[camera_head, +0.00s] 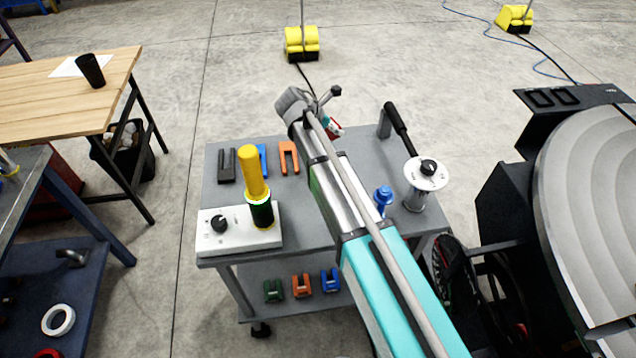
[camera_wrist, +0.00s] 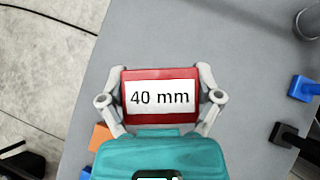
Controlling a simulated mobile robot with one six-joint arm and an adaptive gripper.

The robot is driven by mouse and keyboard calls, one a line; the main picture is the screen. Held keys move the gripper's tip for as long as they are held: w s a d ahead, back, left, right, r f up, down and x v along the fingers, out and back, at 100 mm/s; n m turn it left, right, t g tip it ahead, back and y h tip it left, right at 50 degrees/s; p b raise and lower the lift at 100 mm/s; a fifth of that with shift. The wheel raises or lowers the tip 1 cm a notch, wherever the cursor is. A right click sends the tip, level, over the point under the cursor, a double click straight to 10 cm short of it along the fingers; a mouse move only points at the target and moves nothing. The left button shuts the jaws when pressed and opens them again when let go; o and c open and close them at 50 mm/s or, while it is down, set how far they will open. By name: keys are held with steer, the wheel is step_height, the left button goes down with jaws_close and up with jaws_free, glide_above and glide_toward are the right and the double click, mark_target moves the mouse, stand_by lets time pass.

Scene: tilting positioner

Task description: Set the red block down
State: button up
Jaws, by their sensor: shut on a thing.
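The red block (camera_wrist: 160,74) has a white label reading "40 mm" and shows in the middle of the wrist view. My gripper (camera_wrist: 162,98) is shut on it, with one grey finger against each side. The block is over the grey cart top (camera_wrist: 240,40); I cannot tell whether it touches the surface. In the head view my arm hides most of the gripper, and only a small red part of the block (camera_head: 335,128) shows beside the arm, near the far edge of the cart top (camera_head: 215,190).
On the cart top stand a control box (camera_head: 238,238), a yellow-and-black signal lamp (camera_head: 255,180), dark, blue and orange forked pieces (camera_head: 289,157), a blue fixture (camera_head: 383,197) and a dial post with a black lever (camera_head: 427,172). A large round positioner plate (camera_head: 590,190) is at right.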

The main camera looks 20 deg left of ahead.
steer(key=shift+w+f, duration=0.15)
steer(key=shift+f, duration=0.3)
steer(key=shift+b, duration=0.3)
step_height(320, 180, down, 6)
steer(key=b, duration=0.6)
steer(key=shift+f, duration=0.15)
steer(key=shift+f, duration=0.1)
steer(key=shift+f+b, duration=1.8)
steer(key=shift+b, duration=0.15)
steer(key=o, duration=1.1)
